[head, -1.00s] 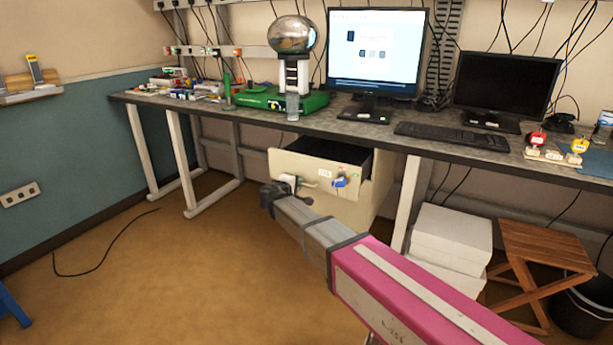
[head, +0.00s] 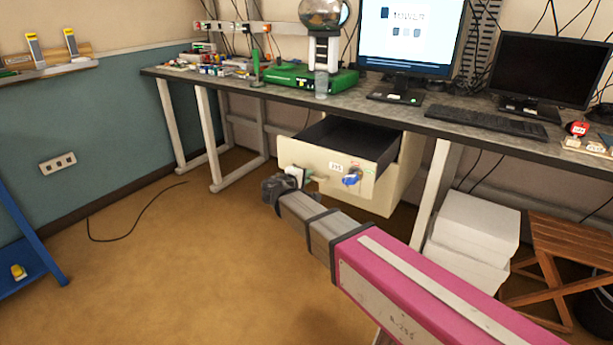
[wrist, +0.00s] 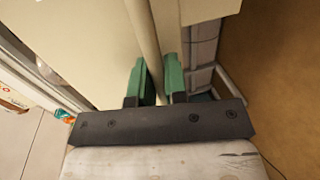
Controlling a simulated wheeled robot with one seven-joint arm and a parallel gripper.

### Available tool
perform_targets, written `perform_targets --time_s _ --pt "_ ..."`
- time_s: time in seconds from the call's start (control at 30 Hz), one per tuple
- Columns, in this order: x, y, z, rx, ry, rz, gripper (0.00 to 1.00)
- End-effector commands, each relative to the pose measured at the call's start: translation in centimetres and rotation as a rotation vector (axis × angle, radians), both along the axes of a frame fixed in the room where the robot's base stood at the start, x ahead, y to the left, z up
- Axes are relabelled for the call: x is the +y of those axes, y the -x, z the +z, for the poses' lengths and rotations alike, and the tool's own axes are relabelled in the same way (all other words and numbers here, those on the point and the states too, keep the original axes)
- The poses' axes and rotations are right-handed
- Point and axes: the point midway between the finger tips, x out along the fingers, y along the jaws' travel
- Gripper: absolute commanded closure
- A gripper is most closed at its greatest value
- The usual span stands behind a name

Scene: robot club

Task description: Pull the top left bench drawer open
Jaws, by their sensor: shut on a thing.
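The cream bench drawer (head: 318,162) under the workbench stands out from its cabinet, and its dark inside shows from above. A number label and a blue object sit on its front. My gripper (head: 297,180) is at the left part of the drawer front. In the wrist view, my gripper's green fingers (wrist: 159,84) are shut around a pale handle bar (wrist: 143,32), one finger on each side. In the head view, the grip itself is small and partly hidden by my wrist.
The bench top (head: 420,115) carries monitors, a keyboard and a green device. White boxes (head: 472,232) and a wooden stool (head: 568,255) stand right of the drawer. A black cable (head: 125,240) lies on the floor at the left. The floor before the drawer is mostly clear.

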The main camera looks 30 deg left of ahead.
Motion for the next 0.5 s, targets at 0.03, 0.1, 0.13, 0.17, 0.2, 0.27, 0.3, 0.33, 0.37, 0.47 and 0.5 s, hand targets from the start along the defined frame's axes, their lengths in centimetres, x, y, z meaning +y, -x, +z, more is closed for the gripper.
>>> perform_targets --time_s 0.03,0.1,0.13,0.17,0.2,0.27,0.3,0.33,0.37,0.47,0.5 --pt "0.01 0.00 -0.08 0.002 -0.001 -0.001 1.00" --pt "0.01 -0.01 -0.08 0.002 -0.001 -0.001 1.00" --pt "0.01 -0.01 -0.08 0.002 -0.001 -0.001 0.80" --pt "0.01 -0.02 -0.07 0.002 -0.001 -0.001 0.70" --pt "0.01 -0.02 -0.07 0.002 -0.001 -0.001 0.63" --pt "0.01 -0.02 -0.06 0.002 0.000 -0.001 0.63" --pt "0.01 -0.02 -0.05 0.001 0.000 0.000 0.63" --pt "0.01 -0.02 -0.05 0.001 0.000 0.000 0.63" --pt "0.02 -0.02 -0.05 0.001 0.000 0.000 0.63" --pt "0.01 0.02 -0.02 0.001 0.000 0.000 0.63" --pt "0.01 0.14 0.01 0.001 0.000 0.000 0.63"
